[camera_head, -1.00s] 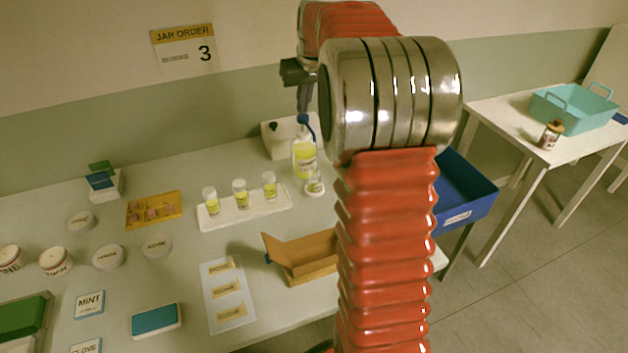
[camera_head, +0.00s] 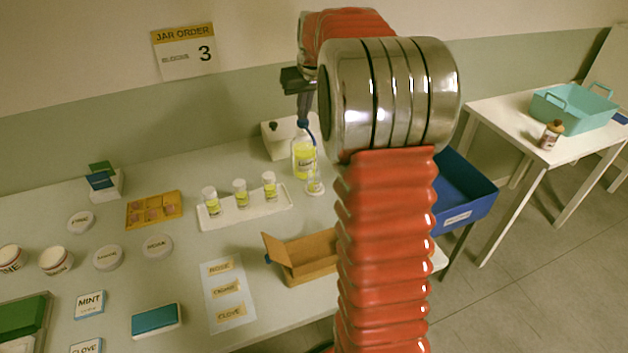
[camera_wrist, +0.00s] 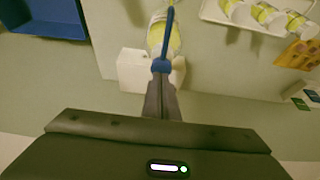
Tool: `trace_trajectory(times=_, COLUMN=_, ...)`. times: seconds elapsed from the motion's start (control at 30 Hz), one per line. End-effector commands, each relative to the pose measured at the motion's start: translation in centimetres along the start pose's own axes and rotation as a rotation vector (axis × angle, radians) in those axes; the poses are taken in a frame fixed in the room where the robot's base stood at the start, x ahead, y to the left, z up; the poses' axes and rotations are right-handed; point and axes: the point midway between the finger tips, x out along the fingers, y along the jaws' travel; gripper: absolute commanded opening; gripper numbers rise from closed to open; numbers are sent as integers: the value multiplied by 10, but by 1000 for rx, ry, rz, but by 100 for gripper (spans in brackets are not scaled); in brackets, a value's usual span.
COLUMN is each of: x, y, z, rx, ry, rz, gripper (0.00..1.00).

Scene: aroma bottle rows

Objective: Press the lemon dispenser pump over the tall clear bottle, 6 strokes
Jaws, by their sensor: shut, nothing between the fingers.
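The lemon dispenser (camera_head: 304,160) is a clear bottle of yellow liquid with a blue pump on top, near the back wall. Its blue pump head (camera_wrist: 161,66) lies right at my fingertips in the wrist view. My gripper (camera_head: 303,118) is shut and empty, pointing down, with its tips at the top of the pump, apparently touching it. The tall clear bottle (camera_head: 315,184) stands on a small white disc in front of the dispenser, below the blue spout. Its contents are hard to make out, and my arm stands close beside it in the head view.
A white tray (camera_head: 270,208) with several small yellow-labelled bottles lies left of the dispenser. A white box (camera_head: 275,143) stands behind it. An open cardboard box (camera_head: 308,262) is in front, and a blue bin (camera_head: 465,200) is to the right. A sign reads "JAR ORDER 3".

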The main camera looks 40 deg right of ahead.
Motion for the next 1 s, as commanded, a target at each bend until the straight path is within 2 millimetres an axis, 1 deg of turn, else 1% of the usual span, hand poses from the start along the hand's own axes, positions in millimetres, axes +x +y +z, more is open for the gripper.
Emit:
trace_trajectory(times=0.03, x=2, y=0, z=2, rx=0, ry=-7, rz=-1, gripper=0)
trace_trajectory(times=0.17, x=2, y=0, z=2, rx=0, ry=-7, rz=-1, gripper=0)
trace_trajectory(times=0.7, x=-18, y=0, z=-7, rx=0, ry=-5, rz=-1, gripper=0)
trace_trajectory(times=1.0, x=-20, y=0, z=-8, rx=0, ry=-3, rz=-1, gripper=0)
